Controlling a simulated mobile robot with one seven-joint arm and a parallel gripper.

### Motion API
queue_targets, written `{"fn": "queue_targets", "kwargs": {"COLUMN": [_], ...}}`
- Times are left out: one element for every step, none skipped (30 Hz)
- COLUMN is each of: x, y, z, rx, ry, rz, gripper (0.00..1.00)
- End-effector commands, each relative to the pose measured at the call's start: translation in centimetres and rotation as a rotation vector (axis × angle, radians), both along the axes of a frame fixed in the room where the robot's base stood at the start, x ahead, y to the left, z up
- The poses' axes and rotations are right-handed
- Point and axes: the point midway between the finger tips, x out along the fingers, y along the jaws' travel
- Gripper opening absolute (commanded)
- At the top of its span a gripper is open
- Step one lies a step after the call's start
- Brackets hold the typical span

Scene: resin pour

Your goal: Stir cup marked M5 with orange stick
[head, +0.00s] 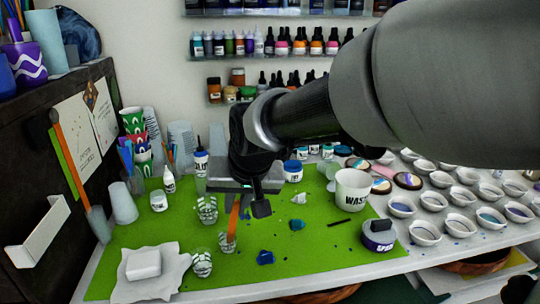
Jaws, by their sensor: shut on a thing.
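My gripper (247,197) is above the green mat (330,256), shut on an orange stick (234,219). The stick points down, slightly tilted, and its lower end appears to be inside a small clear cup (228,245). Two more small clear cups with dark markings stand close by: one behind and to the left (207,212), one in front and to the left (202,266). The markings are too small to read, so I cannot tell which cup is M5. My gripper hides the stick's top.
Blue and white pieces lie on the mat. A white block (143,264) rests on paper at front left. Many small white dishes (425,233) fill the right side.

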Motion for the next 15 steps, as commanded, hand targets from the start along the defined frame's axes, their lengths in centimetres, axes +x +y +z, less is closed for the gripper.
{"fn": "queue_targets", "kwargs": {"x": [0.55,0.61,0.58,0.37,0.28,0.21,0.18,0.17,0.17,0.17,0.17,0.18,0.18,0.18,0.18], "y": [0.23,0.46,0.69,0.54,0.50,0.47,0.47,0.47,0.47,0.46,0.47,0.46,0.46,0.47,0.46], "z": [0.07,0.03,0.00,0.02,0.07,0.11,0.13,0.13,0.13,0.12,0.12,0.11,0.11,0.13,0.20], "rx": [0.001,0.000,0.000,0.001,0.001,0.001,0.001,0.001,0.001,0.001,0.001,0.001,0.001,0.001,0.001], "ry": [0.000,0.000,0.000,-0.001,-0.001,-0.002,-0.002,-0.002,-0.001,-0.001,-0.001,-0.001,-0.001,-0.001,-0.001], "rz": [0.000,0.001,0.001,0.000,0.000,0.000,0.000,0.000,0.000,0.000,0.000,0.000,0.000,0.000,0.000], "gripper": [0.00,0.00,0.00,0.00,0.00,0.00,0.00,0.00,0.00,0.00,0.00,0.00,0.00,0.00,0.00]}}
